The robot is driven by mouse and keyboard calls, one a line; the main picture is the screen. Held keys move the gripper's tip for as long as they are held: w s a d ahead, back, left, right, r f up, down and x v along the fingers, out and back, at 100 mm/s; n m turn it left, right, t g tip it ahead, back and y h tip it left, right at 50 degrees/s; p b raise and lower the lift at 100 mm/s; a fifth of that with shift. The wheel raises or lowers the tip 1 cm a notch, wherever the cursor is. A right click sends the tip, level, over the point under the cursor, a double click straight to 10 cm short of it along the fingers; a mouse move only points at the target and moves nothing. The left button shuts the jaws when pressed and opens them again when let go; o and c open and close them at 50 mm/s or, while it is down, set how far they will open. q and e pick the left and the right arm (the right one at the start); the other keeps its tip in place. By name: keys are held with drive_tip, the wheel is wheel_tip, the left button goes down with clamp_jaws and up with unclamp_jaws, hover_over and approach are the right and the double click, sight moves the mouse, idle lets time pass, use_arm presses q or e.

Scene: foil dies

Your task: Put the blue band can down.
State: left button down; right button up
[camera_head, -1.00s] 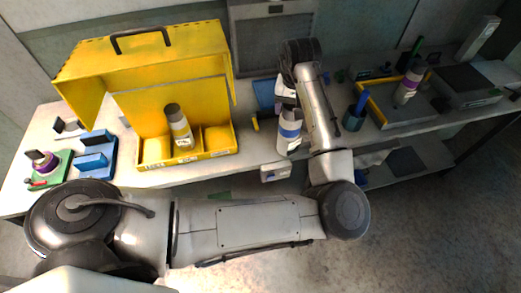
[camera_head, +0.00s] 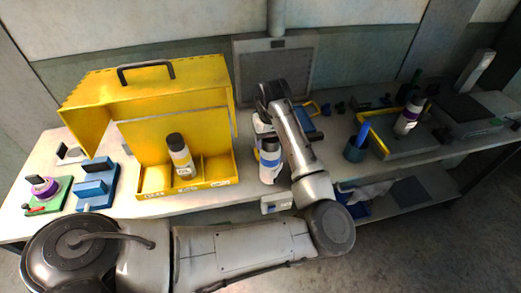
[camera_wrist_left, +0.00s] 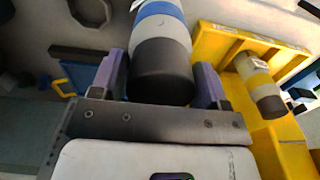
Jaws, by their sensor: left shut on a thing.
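The blue band can (camera_head: 270,160) is white and grey with a blue band and a dark cap. It stands roughly upright near the table's front edge, just right of the yellow box. My left gripper (camera_wrist_left: 160,75) is shut on it, with one purple finger on each side of the can near its black cap (camera_wrist_left: 161,72) in the left wrist view. The fingertips are hidden in the head view, where my arm reaches over the can. I cannot tell whether the can's base touches the table. My right gripper is not in view.
The open yellow box (camera_head: 219,189) holds a yellow-banded can (camera_head: 180,157) in one compartment; compartments beside it look empty. Blue blocks (camera_head: 92,188) and a green base (camera_head: 47,195) lie left.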

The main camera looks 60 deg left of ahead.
use_arm(q)
drive_tip(key=s+a+f, duration=0.1)
drive_tip(key=a+f, duration=0.3)
drive_tip(key=f, duration=0.2)
drive_tip(key=shift+a+f+b, duration=0.15)
drive_tip(key=shift+f+b, duration=0.2)
drive_tip(key=shift+b, duration=0.1)
drive_tip(key=shift+c, duration=0.6)
unclamp_jaws()
drive_tip(key=shift+f, duration=0.15)
wheel_tip(320, 180, up, 12)
drive_tip(key=p, duration=0.1)
drive_tip(key=shift+r+p, duration=0.2)
drive_tip(key=shift+p, duration=0.1)
